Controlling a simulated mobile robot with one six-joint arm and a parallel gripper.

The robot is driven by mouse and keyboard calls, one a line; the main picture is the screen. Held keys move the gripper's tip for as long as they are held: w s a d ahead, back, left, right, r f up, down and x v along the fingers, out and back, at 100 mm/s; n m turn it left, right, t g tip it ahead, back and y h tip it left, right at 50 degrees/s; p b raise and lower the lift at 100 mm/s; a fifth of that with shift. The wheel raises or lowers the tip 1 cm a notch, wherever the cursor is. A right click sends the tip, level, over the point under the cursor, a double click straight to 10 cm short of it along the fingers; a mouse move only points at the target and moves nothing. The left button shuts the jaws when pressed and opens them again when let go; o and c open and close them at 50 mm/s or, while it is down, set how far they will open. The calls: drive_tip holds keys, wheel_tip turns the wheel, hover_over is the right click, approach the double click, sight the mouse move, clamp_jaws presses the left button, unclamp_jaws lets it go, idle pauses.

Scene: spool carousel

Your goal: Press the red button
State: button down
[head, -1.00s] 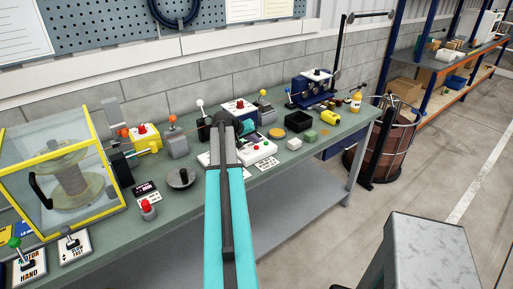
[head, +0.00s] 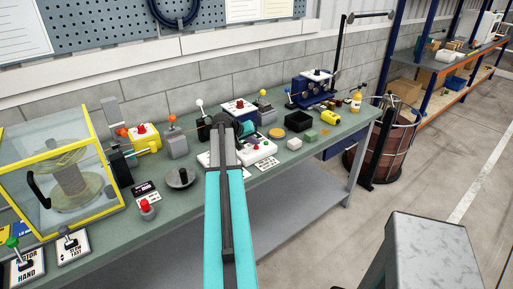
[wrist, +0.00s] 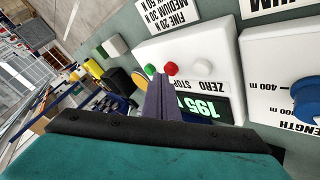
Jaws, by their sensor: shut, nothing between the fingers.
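In the wrist view a white box (wrist: 222,45) carries a row of small buttons: a green one (wrist: 150,69), a red one (wrist: 172,68) marked STOP, and a pale one (wrist: 204,68) marked ZERO. A lit display (wrist: 190,104) reading 195 lies below them, partly covered. My gripper (wrist: 160,77) is shut and empty. Its tips appear between or just below the green and red buttons; I cannot tell whether they touch. In the head view my arm reaches over the bench and the tips are hard to make out. A separate red mushroom button (head: 147,205) stands at the bench front.
A yellow-framed clear guard (head: 98,150) covers a spool at left. A blue dial (wrist: 308,100) is beside the white box.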

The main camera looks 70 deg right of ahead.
sight(255, 149)
drive_tip(key=shift+f+b, duration=0.35)
drive_tip(key=shift+f, duration=0.1)
idle(0.6)
drive_tip(key=shift+r, duration=0.2)
idle(0.3)
drive_tip(key=shift+r+p, duration=0.3)
drive_tip(key=shift+r, duration=0.45)
drive_tip(key=shift+r+p, duration=0.9)
drive_tip(key=shift+r, duration=1.6)
